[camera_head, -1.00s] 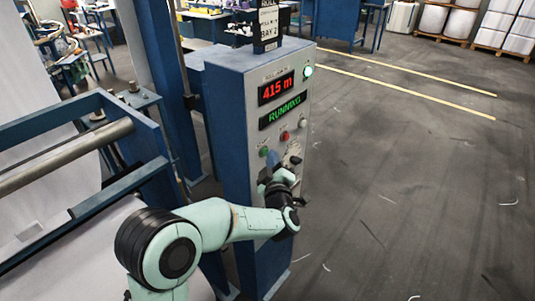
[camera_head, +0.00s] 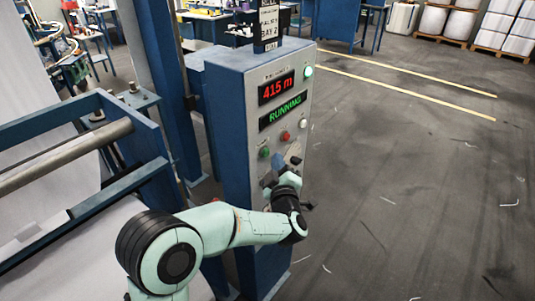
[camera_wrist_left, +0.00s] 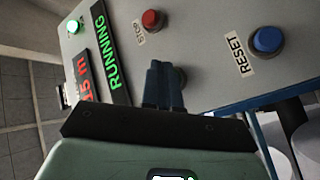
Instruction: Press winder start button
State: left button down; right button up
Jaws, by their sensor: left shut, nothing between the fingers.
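The blue control cabinet (camera_head: 229,130) has a grey front panel. Its green button (camera_head: 264,152) and red button (camera_head: 285,136) show in the head view. The red STOP button (camera_wrist_left: 152,20) and blue RESET button (camera_wrist_left: 267,40) show in the left wrist view. My left gripper (camera_head: 277,161) is in front of the lower panel, just right of and below the green button in the head view. Its fingers (camera_wrist_left: 163,85) are shut and empty. A dark round part (camera_wrist_left: 181,75) is partly hidden behind them; contact cannot be told. My right gripper is not in view.
The display (camera_head: 284,110) reads RUNNING below a red 415 m display (camera_head: 276,89). A green lamp (camera_head: 308,71) is lit. A blue roller frame (camera_head: 130,170) stands left of the cabinet. The floor (camera_head: 420,190) to the right is mostly clear.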

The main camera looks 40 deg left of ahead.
pick_arm(q)
jog(key=d, duration=0.5)
jog(key=shift+s+b, duration=0.2)
jog(key=shift+b, duration=0.15)
jog(key=shift+a, duration=0.1)
dwell(0.4)
jog(key=d+f+m+g+h, duration=0.1)
jog(key=d+f+m+h, duration=0.2)
jog(key=f, duration=0.7)
jog(key=d+f+m+h, duration=0.1)
jog(key=f+m+h, duration=0.25)
jog(key=f, duration=0.75)
jog(key=s+d+f+m+g+h, duration=0.2)
jog(key=s+f+g, duration=0.15)
jog(key=f, duration=0.45)
jog(key=s+d+f+m+g+h, duration=0.1)
jog(key=s+f+m+g+h, duration=0.1)
jog(key=s+f, duration=0.45)
jog(key=s+d+f+m+g+h, duration=0.1)
jog(key=s+d+f+g, duration=0.1)
jog(key=s, duration=0.6)
jog(key=s+d+f+m+g+h, duration=0.1)
jog(key=s+d+f+g+h, duration=0.1)
jog(key=s+f, duration=0.5)
jog(key=s+d+f+m+g+h+p, duration=0.1)
jog(key=s+d+f+g, duration=0.3)
jog(key=s, duration=0.7)
jog(key=shift+d+f+g+h, duration=0.25)
jog(key=shift+f+g+h, duration=0.2)
jog(key=shift+f+h, duration=0.1)
